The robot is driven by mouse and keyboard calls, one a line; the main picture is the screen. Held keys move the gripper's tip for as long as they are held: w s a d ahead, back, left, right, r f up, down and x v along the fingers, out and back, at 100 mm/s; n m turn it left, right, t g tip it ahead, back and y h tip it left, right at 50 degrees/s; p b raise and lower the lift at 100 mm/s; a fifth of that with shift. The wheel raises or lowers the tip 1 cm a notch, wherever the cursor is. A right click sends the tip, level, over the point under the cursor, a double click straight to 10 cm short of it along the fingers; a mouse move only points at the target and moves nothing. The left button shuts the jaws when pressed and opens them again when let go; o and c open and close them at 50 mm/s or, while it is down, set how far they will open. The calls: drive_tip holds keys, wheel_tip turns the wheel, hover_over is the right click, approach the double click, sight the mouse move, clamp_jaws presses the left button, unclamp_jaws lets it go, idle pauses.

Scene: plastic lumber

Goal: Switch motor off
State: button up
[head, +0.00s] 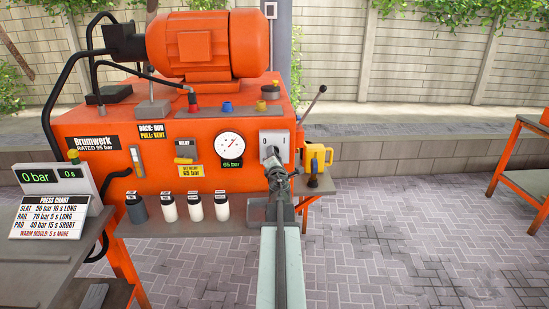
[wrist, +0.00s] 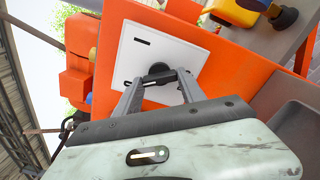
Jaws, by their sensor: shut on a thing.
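The motor switch is a pale plate (head: 274,137) marked 0 and 1 on the right of the orange power unit's front. It also shows as a white plate in the wrist view (wrist: 140,46). Its dark knob (wrist: 158,69) sits between my finger ends. My gripper (head: 272,161) is shut on the knob, and its fingers also show in the wrist view (wrist: 157,80). My gripper covers much of the knob in the head view, so I cannot tell which mark it points to. The orange motor (head: 200,45) lies on top of the unit.
A round gauge (head: 230,146) with a green 65 bar readout is left of the switch. A yellow mug-like thing (head: 318,158) and a lever (head: 314,98) are close on the right. Several small bottles (head: 195,207) stand below. Paving at right is open.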

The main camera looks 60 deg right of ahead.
drive_tip(key=shift+s+d+n, duration=0.1)
drive_tip(key=shift+n, duration=0.2)
idle(0.4)
drive_tip(key=o, duration=1.4)
drive_tip(key=shift+c, duration=0.2)
